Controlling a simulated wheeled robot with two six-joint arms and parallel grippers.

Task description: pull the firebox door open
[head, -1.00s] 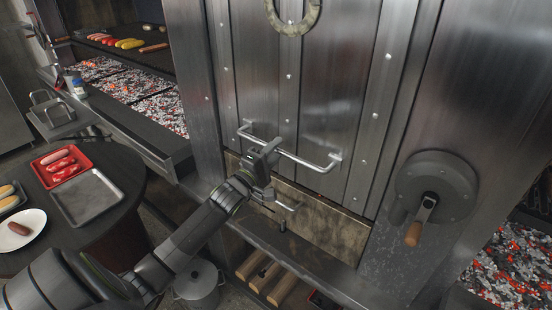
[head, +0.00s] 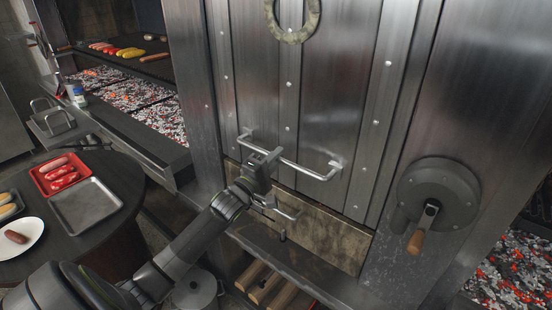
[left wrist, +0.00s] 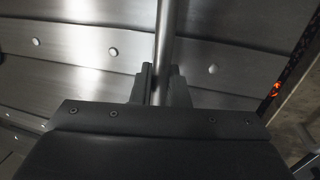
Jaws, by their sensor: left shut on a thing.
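The tall riveted steel firebox door (head: 255,85) fills the middle of the head view. A horizontal bar handle (head: 308,170) runs across its lower part. My left gripper (head: 272,157) is at the left part of this bar. In the left wrist view the two fingers (left wrist: 160,78) are shut on the bar (left wrist: 165,35), with rivets of the steel panel behind. I cannot tell whether the door stands ajar. My right gripper is not in view.
A crank wheel with a wooden grip (head: 437,192) is mounted right of the door. Coals (head: 500,268) glow at lower right. A round table (head: 120,220) with a red tray (head: 42,183) and a grey tray (head: 85,207) stands left. Wood pieces (head: 265,288) lie below.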

